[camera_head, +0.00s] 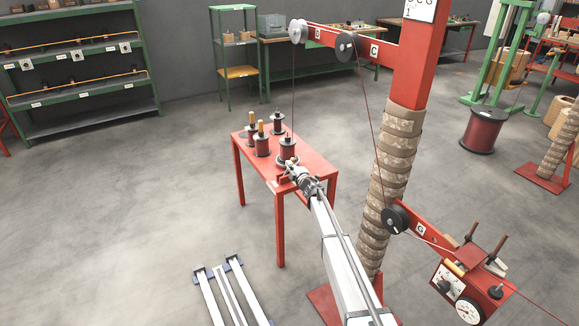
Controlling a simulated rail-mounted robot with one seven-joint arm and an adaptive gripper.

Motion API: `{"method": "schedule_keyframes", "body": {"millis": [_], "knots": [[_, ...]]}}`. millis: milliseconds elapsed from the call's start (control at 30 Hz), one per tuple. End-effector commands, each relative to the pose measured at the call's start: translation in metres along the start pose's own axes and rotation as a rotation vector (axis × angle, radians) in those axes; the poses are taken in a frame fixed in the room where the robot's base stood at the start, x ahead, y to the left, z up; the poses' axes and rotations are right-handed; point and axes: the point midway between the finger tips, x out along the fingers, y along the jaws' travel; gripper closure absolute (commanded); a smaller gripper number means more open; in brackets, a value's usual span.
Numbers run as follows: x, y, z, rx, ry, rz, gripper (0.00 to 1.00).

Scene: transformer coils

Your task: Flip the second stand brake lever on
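A red table-like stand (313,160) carries several dark red wire spools. Two rear-left spools, one (252,138) behind the other (261,148), have tan tops. A third spool (279,130) stands at the back right, and a fourth (287,150) stands near the front edge. My gripper (291,172) is at the stand's front edge, just below the front spool. It is small and partly hidden by my own arm, so I cannot tell whether its fingers are open or touching anything. No brake lever can be made out clearly.
A red post with a wrapped column (398,150) stands close right of my arm. Wires run from pulleys (346,46) above. A red box with a dial (469,290) is at lower right. Green shelves (75,60) stand at back left.

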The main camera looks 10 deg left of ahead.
Motion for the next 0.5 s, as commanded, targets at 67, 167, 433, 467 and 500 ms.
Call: {"method": "schedule_keyframes", "body": {"millis": [67,167,433,467,500], "knots": [[0.000,0.001,0.004,0.000,-0.008,0.000,1.00],[-0.001,0.002,0.001,0.000,-0.008,0.000,1.00],[-0.009,0.010,-0.028,-0.001,-0.004,0.002,1.00],[-0.011,0.011,-0.033,-0.001,-0.005,0.002,1.00],[-0.016,0.011,-0.036,0.000,-0.007,0.002,1.00]]}}
